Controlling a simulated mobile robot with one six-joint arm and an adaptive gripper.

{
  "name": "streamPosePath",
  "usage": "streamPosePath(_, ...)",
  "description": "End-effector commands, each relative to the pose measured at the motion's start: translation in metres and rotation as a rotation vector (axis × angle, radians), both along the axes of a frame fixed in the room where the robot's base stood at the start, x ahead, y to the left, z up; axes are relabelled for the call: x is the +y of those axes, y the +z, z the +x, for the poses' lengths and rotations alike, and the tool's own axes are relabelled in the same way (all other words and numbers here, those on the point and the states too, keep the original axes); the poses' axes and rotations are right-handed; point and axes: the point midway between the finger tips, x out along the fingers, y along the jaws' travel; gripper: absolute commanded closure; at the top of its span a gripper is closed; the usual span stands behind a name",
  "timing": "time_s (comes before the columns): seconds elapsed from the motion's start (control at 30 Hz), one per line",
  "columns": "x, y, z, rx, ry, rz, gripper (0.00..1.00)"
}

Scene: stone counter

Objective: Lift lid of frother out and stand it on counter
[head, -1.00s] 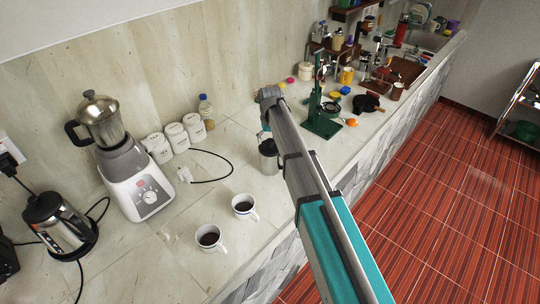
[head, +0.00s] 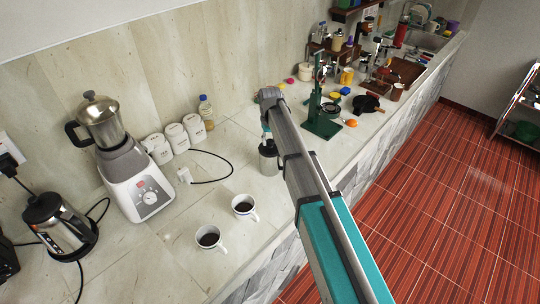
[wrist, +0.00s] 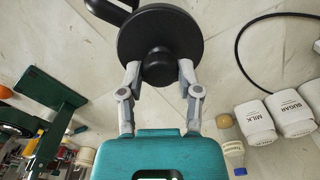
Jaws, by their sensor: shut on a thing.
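The frother (head: 268,160) is a dark and steel cylinder standing upright on the counter, partly behind my arm in the head view. In the wrist view its round black lid (wrist: 160,22) with a central knob shows from above, and a black handle (wrist: 108,8) sticks out at the upper left. My gripper (wrist: 159,72) is shut on the lid's knob, one finger on each side. In the head view my gripper (head: 266,134) is small and right above the frother. I cannot tell whether the lid still sits in the frother or is slightly raised.
Two coffee cups (head: 243,206) stand nearer on the counter. White canisters (head: 174,139) and a bottle (head: 206,112) are near the wall, with a black cable close by. A green stand (head: 323,122) is just right of my arm. Bare counter (head: 225,168) lies left of the frother.

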Motion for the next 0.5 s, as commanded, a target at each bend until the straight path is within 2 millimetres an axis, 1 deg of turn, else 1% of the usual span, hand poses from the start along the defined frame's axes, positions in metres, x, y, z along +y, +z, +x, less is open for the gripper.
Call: streamPosePath(0.5,0.0,0.022,0.0,0.0,0.0,0.0,0.66)
